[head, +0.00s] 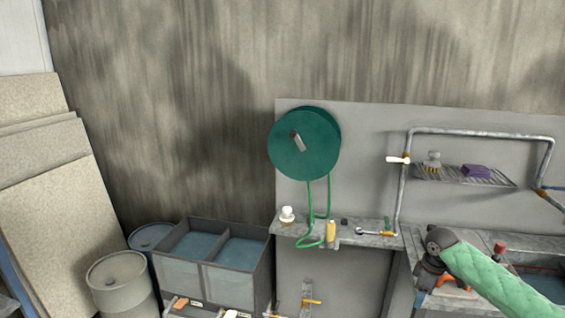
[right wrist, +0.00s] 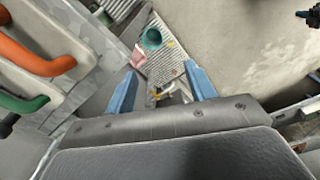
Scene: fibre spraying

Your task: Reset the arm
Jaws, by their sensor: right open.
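My right arm, in a green padded sleeve (head: 490,275), comes in at the lower right of the head view. Its right gripper (head: 426,284) hangs over the right-hand bench, partly hidden by its own wrist. In the right wrist view the two blue fingers of the right gripper (right wrist: 162,84) stand wide apart with nothing clasped between them. A ribbed grey surface and a small yellow item (right wrist: 158,95) show beyond the gap. My left arm and gripper are not in view.
A green hose reel (head: 304,144) hangs above a narrow shelf (head: 345,239). A pipe frame (head: 480,133) stands above the right bench. An open two-part tank (head: 205,240) and a drum (head: 122,285) stand left. Orange (right wrist: 35,58) and green handles (right wrist: 22,103) lie left in the wrist view.

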